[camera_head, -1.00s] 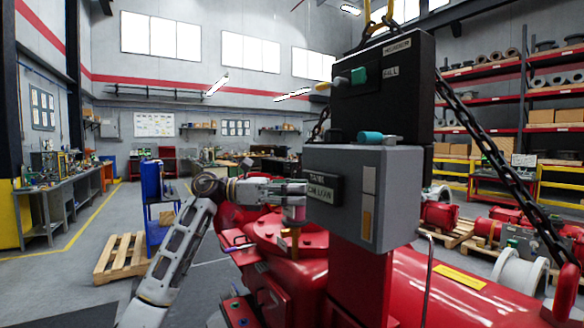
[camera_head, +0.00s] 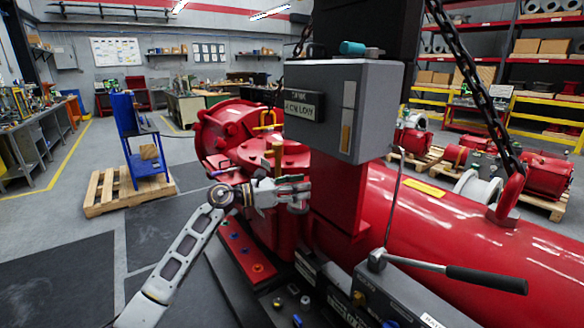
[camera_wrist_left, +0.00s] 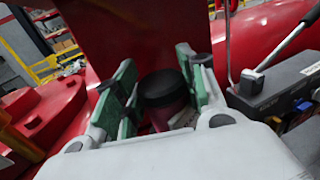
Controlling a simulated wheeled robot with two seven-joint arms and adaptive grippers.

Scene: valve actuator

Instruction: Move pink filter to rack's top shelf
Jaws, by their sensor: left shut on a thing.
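My left gripper (camera_head: 303,193) is in front of the red column under the grey control box. In the left wrist view its green-padded fingers (camera_wrist_left: 160,85) are shut on the pink filter (camera_wrist_left: 172,115), a short cylinder with a black top. The filter stands roughly upright between the fingers. In the head view the filter is mostly hidden by the fingers. A blue rack (camera_head: 124,115) with shelves stands on a wooden pallet at the left, apart from the gripper. My right gripper is out of view.
The red valve body (camera_head: 420,240) fills the middle and right. A grey unit with a black-handled lever (camera_head: 480,278) is at the lower right. A chain (camera_head: 470,75) hangs at the right. Open floor (camera_head: 65,260) lies at the left.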

